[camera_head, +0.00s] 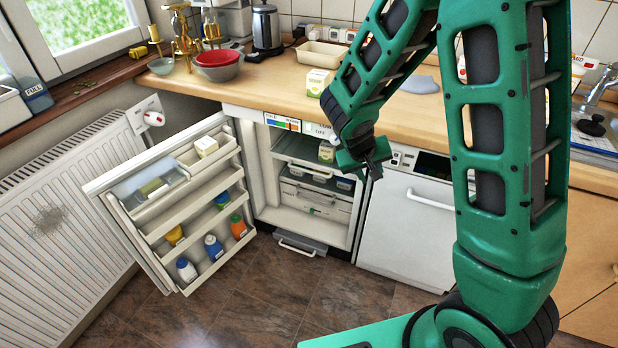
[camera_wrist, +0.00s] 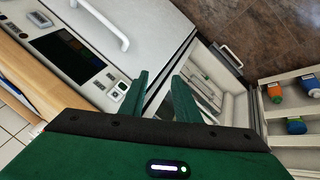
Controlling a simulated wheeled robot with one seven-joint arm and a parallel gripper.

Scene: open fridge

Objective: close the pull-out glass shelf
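The open fridge (camera_head: 262,190) stands under the counter, its door swung out to the left. Inside, the glass shelf (camera_head: 305,170) shows a pale front bar in the upper part, above a white drawer (camera_head: 310,200). How far it is pulled out is hard to tell. A small carton (camera_head: 326,152) is near its right end. My gripper (camera_head: 376,168) is in front of the fridge's right side, by the dishwasher. In the wrist view its fingers (camera_wrist: 160,78) are apart with nothing between them. The fridge interior (camera_wrist: 208,85) shows beyond the right finger.
The fridge door (camera_head: 180,200) holds several bottles and boxes in its racks, left of the opening. The dishwasher (camera_head: 410,225) with its handle adjoins on the right. The wooden counter (camera_head: 270,98) overhangs above. The floor (camera_head: 270,290) in front is clear.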

